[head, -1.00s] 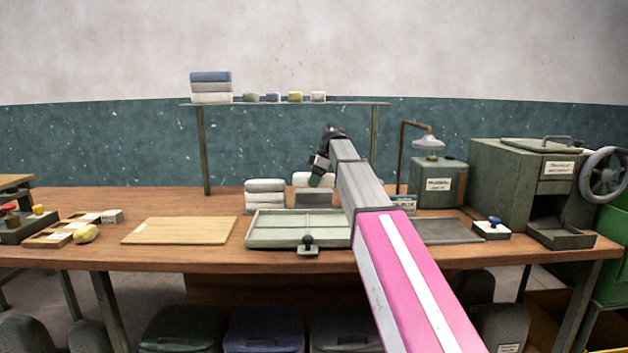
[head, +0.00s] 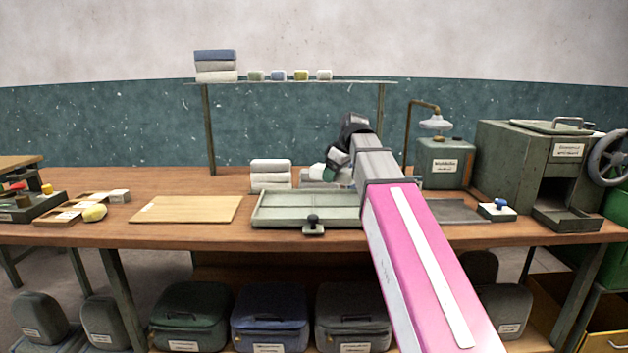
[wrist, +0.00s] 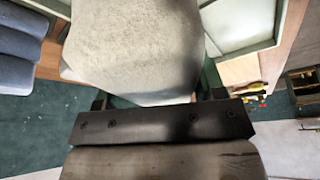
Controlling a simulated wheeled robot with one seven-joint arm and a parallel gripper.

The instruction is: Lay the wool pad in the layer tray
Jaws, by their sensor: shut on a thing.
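The wool pad (wrist: 135,50) is a pale, fuzzy block that fills the upper middle of the wrist view. My gripper (wrist: 157,97) is shut on it, with a finger at each side. In the head view my gripper (head: 330,166) is above the back of the bench, behind the layer tray, and a whitish piece of the pad shows beside it. The layer tray (head: 256,212) is a shallow, pale green tray with a dark knob at its front. Its visible floor is empty; my arm hides its right end. A tray edge shows at the upper right of the wrist view.
A stack of white pads (head: 270,178) stands behind the tray's left end. A wooden board (head: 187,209) lies to the left. A shelf (head: 290,82) spans the back.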

